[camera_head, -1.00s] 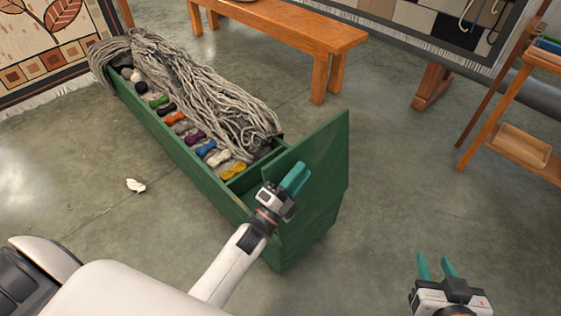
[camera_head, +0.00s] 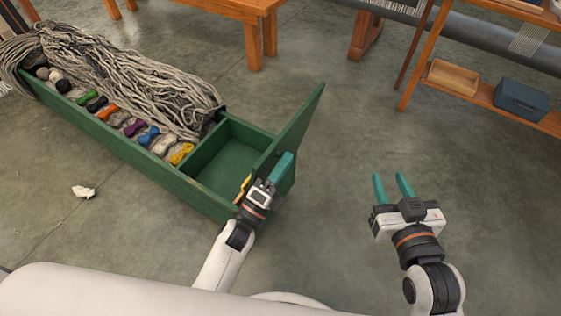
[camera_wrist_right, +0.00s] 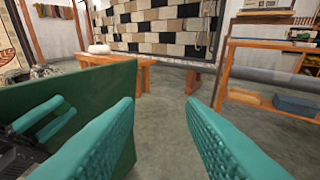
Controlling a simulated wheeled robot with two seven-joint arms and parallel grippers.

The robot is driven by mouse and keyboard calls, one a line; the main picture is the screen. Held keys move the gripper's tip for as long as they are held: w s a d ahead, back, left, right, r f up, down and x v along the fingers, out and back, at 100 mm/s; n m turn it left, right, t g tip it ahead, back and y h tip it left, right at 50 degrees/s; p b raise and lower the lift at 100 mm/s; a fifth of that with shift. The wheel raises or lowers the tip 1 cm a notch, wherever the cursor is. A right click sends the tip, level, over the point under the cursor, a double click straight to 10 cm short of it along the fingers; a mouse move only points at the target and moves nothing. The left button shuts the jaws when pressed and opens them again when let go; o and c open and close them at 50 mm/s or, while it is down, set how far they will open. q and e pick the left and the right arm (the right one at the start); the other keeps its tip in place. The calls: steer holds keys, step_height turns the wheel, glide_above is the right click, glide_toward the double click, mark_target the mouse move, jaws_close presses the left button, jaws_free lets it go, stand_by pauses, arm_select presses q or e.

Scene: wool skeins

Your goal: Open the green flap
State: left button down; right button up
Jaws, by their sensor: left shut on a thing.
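The green flap (camera_head: 296,122) stands raised and tilted at the right end of the long green box (camera_head: 130,140). The compartment (camera_head: 228,158) beside it is uncovered and looks empty. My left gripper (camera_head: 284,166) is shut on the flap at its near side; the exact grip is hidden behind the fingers. In the right wrist view the flap (camera_wrist_right: 95,95) fills the left side, with my left gripper's teal fingers (camera_wrist_right: 45,120) against it. My right gripper (camera_head: 392,187) is open and empty, apart from the flap, over the floor to its right.
Grey yarn (camera_head: 130,75) and several small coloured skeins (camera_head: 148,137) lie in the box. A wooden bench (camera_head: 235,8) stands behind. A shelf with a wooden tray (camera_head: 452,78) and a blue-grey box (camera_head: 521,99) is at right. A white scrap (camera_head: 83,191) lies on the floor.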

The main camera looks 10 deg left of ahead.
arm_select(q)
steer(key=c, duration=1.1)
jaws_free()
steer(key=shift+s+a, duration=0.1)
steer(key=v, duration=1.2)
steer(key=shift+p, duration=0.45)
arm_select(e)
steer(key=f, duration=0.1)
steer(key=s+f+g, duration=0.1)
steer(key=f+g, duration=0.1)
steer(key=shift+s+d+h, duration=0.2)
steer(key=shift+d+h, duration=0.2)
steer(key=shift+r, duration=0.1)
